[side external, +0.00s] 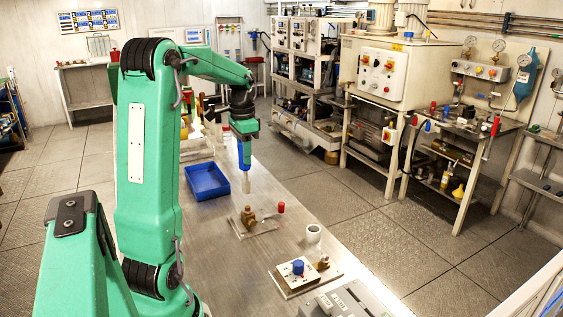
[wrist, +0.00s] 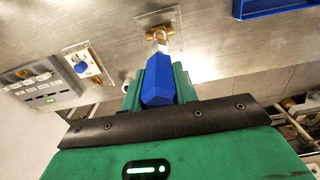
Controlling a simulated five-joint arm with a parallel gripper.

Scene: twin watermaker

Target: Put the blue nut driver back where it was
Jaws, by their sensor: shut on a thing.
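The blue nut driver (side external: 244,153) hangs upright below my gripper (side external: 243,128) in the side view, its pale shank pointing down over the bench. In the wrist view its blue handle (wrist: 158,82) sits between the green fingers of my gripper (wrist: 157,75), which are shut on it. Its shank tip lines up with a brass valve (wrist: 156,33) there. In the side view the tip appears above and behind that valve (side external: 248,218); the exact gap is unclear.
A blue tray (side external: 190,171) lies on the metal bench (side external: 275,185) left of the driver. Bare bench lies right of the tray.

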